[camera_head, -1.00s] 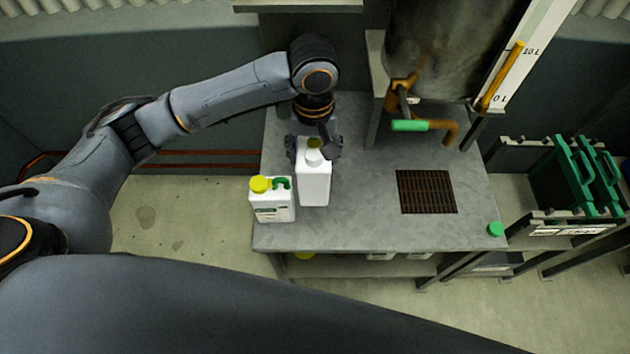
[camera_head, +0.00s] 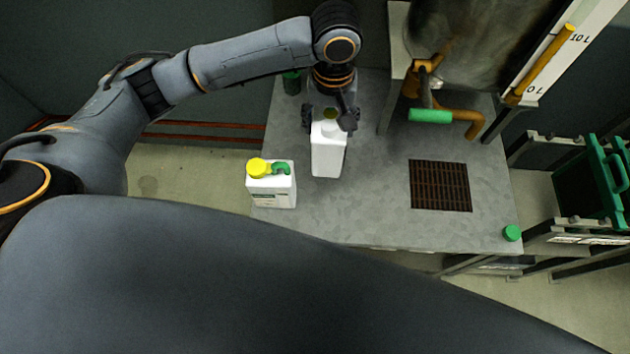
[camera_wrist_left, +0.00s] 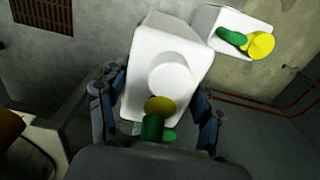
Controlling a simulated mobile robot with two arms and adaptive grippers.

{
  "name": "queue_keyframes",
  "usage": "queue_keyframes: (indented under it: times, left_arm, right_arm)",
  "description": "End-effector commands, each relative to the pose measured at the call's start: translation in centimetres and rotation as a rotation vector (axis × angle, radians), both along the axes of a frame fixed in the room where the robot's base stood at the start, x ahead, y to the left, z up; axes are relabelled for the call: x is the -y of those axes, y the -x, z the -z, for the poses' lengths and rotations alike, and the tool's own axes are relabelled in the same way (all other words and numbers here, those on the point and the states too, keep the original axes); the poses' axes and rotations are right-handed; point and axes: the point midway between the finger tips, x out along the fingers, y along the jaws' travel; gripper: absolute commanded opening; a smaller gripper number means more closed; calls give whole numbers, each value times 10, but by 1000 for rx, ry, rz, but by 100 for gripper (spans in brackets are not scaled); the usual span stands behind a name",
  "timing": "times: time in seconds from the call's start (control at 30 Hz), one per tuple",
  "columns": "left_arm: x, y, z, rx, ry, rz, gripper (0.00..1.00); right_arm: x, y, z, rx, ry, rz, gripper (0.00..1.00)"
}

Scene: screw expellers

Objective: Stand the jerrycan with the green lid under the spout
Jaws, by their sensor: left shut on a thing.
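My left gripper (camera_head: 331,120) is shut on a white jerrycan (camera_head: 327,155), gripping it near the top. In the left wrist view this jerrycan (camera_wrist_left: 165,50) has a round white neck or cap on top. An olive round part and a green part show by the fingers. I cannot tell whether its base touches the table. A loose green lid (camera_head: 511,233) lies at the table's front right corner. My right gripper is not in view.
A second white jerrycan (camera_head: 271,190) with a yellow lid and green handle stands at the table's left front. A small green object (camera_head: 291,83) is at the back left. Green crates (camera_head: 592,185) are on a rack at right. The grate is clear.

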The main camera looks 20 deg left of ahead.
Motion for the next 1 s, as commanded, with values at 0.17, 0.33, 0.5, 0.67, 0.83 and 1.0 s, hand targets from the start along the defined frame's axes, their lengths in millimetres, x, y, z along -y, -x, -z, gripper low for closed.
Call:
queue_keyframes:
  times: [0.17,0.33,0.5,0.67,0.83,1.0]
  left_arm:
    - [0,-1,22,1,1,-1,6]
    - [-1,0,43,-2,-1,-2,6]
    - [0,0,73,-1,-1,-1,6]
    - [0,0,88,0,0,-1,6]
    - [0,0,112,0,-1,-1,6]
    - [0,0,123,1,1,0,6]
  right_arm:
    - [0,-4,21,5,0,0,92]
    - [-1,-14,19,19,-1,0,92]
    - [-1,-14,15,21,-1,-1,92]
    - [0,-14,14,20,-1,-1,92]
    - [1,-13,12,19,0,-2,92]
    - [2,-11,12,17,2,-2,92]
